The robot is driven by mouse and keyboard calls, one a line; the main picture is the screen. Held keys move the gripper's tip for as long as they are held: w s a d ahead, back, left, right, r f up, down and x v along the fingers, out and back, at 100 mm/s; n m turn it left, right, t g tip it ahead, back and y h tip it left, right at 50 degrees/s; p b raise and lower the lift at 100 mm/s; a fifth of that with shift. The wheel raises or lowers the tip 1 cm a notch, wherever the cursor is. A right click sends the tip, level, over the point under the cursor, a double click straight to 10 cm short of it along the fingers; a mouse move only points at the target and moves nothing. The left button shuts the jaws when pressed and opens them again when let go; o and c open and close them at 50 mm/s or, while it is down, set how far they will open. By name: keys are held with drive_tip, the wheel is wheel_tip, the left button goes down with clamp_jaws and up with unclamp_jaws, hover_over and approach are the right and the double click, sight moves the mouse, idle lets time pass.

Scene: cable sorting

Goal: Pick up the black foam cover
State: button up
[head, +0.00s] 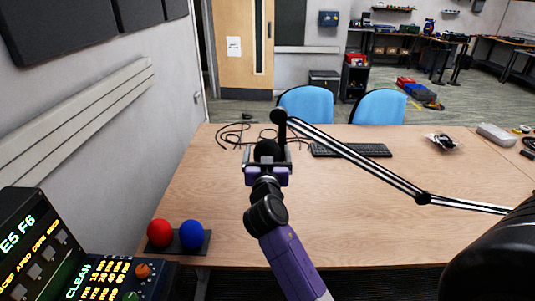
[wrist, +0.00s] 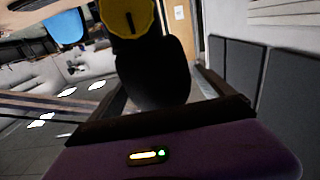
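The black foam cover (head: 266,148) is a dark rounded shape at the end of a microphone boom over the table. In the wrist view it is the large black form (wrist: 158,72) below a yellow round part (wrist: 127,15). My gripper (head: 267,157) is at the cover, with one finger on each side of it. In the wrist view my gripper (wrist: 163,92) looks open, with a thin gap between the cover and the right finger. Whether the left finger touches it I cannot tell. The cover's lower end is partly hidden by my gripper.
The black-and-white boom arm (head: 365,158) reaches across the table (head: 350,230) to the right. Loose black cables (head: 233,136) and a keyboard (head: 350,150) lie behind. A red ball (head: 160,233) and blue ball (head: 191,234) sit at the front left, near a control panel (head: 90,265).

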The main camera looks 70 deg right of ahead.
drive_tip(key=c, duration=1.3)
drive_tip(key=shift+r, duration=0.1)
drive_tip(key=shift+r+p, duration=4.15)
drive_tip(key=shift+r, duration=10.55)
